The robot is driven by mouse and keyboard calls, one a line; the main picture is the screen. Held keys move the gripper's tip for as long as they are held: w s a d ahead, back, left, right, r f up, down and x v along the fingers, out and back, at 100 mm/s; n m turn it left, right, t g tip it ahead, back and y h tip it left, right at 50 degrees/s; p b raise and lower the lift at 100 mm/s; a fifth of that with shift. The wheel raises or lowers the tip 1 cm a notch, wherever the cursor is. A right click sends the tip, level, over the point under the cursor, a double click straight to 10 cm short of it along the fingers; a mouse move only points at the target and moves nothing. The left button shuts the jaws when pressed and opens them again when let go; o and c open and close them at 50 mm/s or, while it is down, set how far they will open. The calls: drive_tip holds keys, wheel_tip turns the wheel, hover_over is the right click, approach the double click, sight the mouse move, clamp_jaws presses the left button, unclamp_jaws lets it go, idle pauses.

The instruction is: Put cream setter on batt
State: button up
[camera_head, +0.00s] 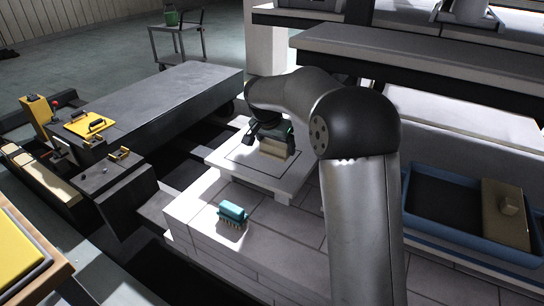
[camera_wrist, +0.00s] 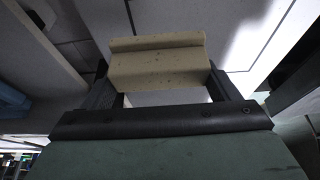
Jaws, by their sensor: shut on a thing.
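The cream setter (camera_head: 274,149) is a small cream block with a stepped profile. My gripper (camera_head: 268,138) is shut on it, above the batt in the head view. The wrist view shows the setter (camera_wrist: 158,65) between the two dark fingers of my gripper (camera_wrist: 162,88). The batt (camera_head: 235,168) is a pale square slab with a thin dark outline on top, lying on the brick deck. I cannot tell for certain whether the setter touches the batt. My gripper and the setter hide part of the batt's far side.
A teal brush (camera_head: 232,213) lies on the brick deck (camera_head: 285,231) in front of the batt. A blue tray (camera_head: 409,222) holding a tan board with a knob (camera_head: 506,212) is at the right. A dark shelf (camera_head: 400,62) overhangs behind my arm. A grey bench (camera_head: 170,95) stands at left.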

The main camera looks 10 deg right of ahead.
sight(276, 168)
drive_tip(key=shift+f+b, duration=0.6)
drive_tip(key=shift+f, duration=2.2)
drive_tip(key=shift+f, duration=0.2)
drive_tip(key=o, duration=1)
drive_tip(key=shift+c, duration=0.2)
drive_tip(key=shift+r, duration=0.1)
